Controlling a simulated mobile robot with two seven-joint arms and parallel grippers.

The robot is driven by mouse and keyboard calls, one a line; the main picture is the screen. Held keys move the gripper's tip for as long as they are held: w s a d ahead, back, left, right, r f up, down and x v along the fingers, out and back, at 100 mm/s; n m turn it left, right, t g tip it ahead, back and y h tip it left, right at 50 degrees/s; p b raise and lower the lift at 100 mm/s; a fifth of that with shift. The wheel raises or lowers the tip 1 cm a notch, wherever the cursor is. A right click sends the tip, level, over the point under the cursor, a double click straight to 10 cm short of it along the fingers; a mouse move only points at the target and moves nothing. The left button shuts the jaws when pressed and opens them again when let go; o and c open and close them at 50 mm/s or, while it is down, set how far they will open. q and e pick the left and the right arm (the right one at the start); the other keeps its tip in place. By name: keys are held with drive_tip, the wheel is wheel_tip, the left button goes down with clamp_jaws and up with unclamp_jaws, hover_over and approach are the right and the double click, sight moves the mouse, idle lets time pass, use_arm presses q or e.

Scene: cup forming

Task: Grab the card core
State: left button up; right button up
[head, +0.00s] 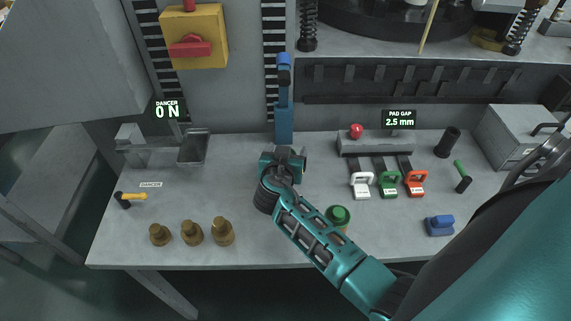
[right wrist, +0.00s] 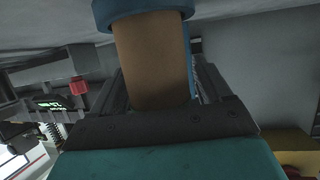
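A brown card core (right wrist: 152,60) stands out in the right wrist view, a plain cylinder with a blue collar (right wrist: 140,12) around its far end. My right gripper (right wrist: 160,85) has one dark finger on each side of the core. The core's near end lies close to the palm. I cannot tell whether the fingers touch it. In the head view my right gripper (head: 283,160) is in front of the foot of a blue post (head: 284,118), and I cannot make out the core there. My left gripper is not in view.
Several brass weights (head: 192,232) stand at the front left, with a yellow-handled tool (head: 132,198) behind them. White (head: 362,184), green (head: 389,184) and red (head: 415,182) gauges lie at the right. A green-topped object (head: 339,215) is beside my forearm. A yellow switch box (head: 194,37) is on the wall.

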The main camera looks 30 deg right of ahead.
drive_tip(key=c, duration=1.2)
